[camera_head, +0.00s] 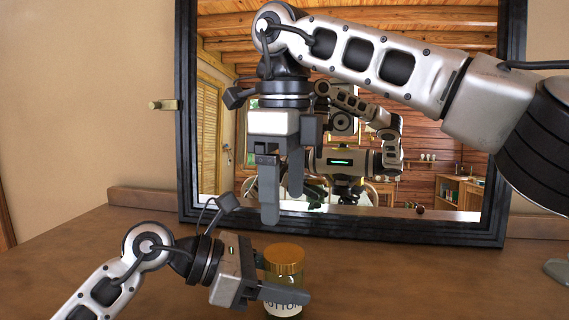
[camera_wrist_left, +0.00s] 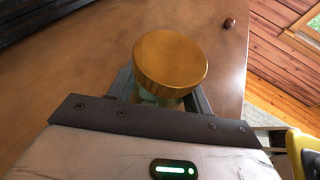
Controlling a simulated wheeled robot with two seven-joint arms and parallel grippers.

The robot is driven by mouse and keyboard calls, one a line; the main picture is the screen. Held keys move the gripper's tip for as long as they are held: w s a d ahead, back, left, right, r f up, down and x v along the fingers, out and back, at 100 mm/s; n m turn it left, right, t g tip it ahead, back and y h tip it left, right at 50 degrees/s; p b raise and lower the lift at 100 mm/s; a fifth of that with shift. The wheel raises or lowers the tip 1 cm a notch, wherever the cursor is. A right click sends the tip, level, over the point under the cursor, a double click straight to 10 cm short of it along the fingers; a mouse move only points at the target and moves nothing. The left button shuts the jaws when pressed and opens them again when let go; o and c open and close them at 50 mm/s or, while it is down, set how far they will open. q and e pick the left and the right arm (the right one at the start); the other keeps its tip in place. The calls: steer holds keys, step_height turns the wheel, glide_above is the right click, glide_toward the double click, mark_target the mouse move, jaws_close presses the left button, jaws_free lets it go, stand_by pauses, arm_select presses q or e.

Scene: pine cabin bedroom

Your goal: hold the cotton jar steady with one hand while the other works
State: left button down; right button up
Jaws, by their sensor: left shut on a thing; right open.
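The cotton jar (camera_head: 284,268) stands upright on the brown table, with a glass body, a label and a gold-brown lid. Its lid also shows in the left wrist view (camera_wrist_left: 171,62). My left gripper (camera_head: 283,294) comes in from the left and is shut on the jar's body below the lid, one finger across the label. The jar's lower part is partly hidden by that finger. My right gripper (camera_head: 283,205) is open and empty, pointing down above and behind the jar, in front of the mirror.
A dark-framed mirror (camera_head: 186,120) stands at the back of the table (camera_head: 90,260) and reflects the cabin room and my own body. A small brown object (camera_wrist_left: 229,22) shows at the upper right in the left wrist view. The table's left side is clear.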

steer(key=shift+r, duration=1.95)
arm_select(q)
steer(key=c, duration=0.6)
jaws_free()
steer(key=shift+o, duration=0.2)
steer(key=b+v, duration=0.1)
steer(key=v, duration=1.5)
steer(key=shift+b, duration=0.3)
arm_select(e)
steer(key=shift+f, duration=0.8)
